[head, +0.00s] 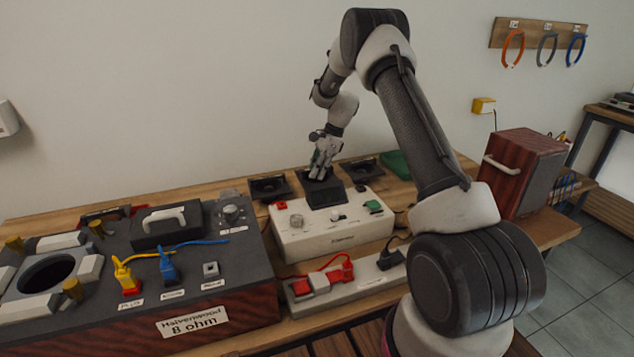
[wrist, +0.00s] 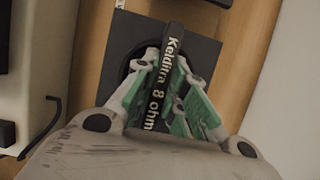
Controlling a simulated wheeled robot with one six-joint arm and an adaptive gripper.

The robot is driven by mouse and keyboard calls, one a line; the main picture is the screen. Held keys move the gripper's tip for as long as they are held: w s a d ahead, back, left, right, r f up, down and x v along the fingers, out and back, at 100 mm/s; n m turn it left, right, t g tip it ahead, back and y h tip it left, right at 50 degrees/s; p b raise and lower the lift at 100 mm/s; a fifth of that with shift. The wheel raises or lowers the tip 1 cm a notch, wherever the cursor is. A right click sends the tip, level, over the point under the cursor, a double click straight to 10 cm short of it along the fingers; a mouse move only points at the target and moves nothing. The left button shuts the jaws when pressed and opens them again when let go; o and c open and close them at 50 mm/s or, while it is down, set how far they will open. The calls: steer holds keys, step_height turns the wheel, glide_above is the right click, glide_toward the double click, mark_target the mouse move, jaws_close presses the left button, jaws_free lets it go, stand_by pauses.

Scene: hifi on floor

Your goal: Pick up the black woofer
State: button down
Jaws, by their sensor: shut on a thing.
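The black woofer is a square black plate (wrist: 203,58) with a round centre and a raised bar labelled "Keldirra 8 ohm" in the wrist view. My gripper (wrist: 166,82) is shut on that bar, with green-padded fingers on both sides. In the head view my gripper (head: 319,174) points down onto the middle black unit (head: 326,197) behind the white amplifier box. The fingers and wrist hide part of the woofer. I cannot tell whether it is lifted off its support.
Other black units stand left (head: 270,188) and right (head: 361,169) of it. The white box (head: 333,240) with knobs is directly in front. A large grey speaker cabinet (head: 225,272) is at the left, and a reddish box (head: 524,172) at the right. The wall is close behind.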

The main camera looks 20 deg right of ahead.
step_height(320, 180, up, 11)
stand_by(0.6)
